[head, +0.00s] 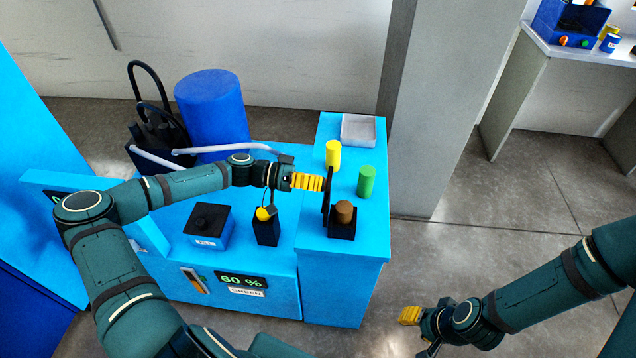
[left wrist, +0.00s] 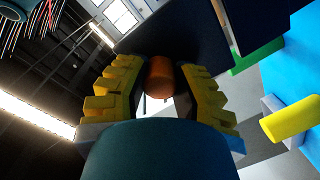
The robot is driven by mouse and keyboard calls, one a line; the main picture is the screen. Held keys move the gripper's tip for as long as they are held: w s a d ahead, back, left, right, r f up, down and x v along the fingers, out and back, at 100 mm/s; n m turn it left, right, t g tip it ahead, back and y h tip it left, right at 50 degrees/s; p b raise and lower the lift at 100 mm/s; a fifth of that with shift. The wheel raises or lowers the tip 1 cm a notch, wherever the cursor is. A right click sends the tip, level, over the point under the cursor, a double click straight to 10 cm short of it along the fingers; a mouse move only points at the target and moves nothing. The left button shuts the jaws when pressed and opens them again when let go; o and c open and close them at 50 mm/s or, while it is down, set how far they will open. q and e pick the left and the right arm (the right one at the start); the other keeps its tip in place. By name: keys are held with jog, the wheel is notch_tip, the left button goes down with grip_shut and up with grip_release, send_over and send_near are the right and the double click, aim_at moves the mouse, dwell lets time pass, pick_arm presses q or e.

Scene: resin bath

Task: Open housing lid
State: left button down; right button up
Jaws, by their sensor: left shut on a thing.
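The black housing (head: 342,232) stands at the front of the raised right part of the blue bench, with a brown cylinder (head: 344,211) in it. Its black lid (head: 328,190) stands upright at the housing's left side, swung up. My left gripper (head: 318,183) is shut at the lid's left face. In the left wrist view the dark lid (left wrist: 190,30) fills the space beyond the fingers, and an orange-brown round piece (left wrist: 160,78) shows between the fingertips. The exact contact is hidden. My right gripper (head: 416,333) is low at the right, apart from the bench, its fingers spread and empty.
A yellow cylinder (head: 333,155) and a green cylinder (head: 366,181) stand behind the housing, with a grey tray (head: 358,131) further back. A black holder (head: 266,229) and a dark-topped box (head: 208,226) stand to the left. A grey pillar (head: 432,110) rises behind right.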

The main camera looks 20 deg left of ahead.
pick_arm(q)
jog(key=shift+s, duration=0.1)
jog(key=c, duration=0.7)
grip_release()
jog(key=shift+d, duration=0.1)
jog(key=v, duration=1.2)
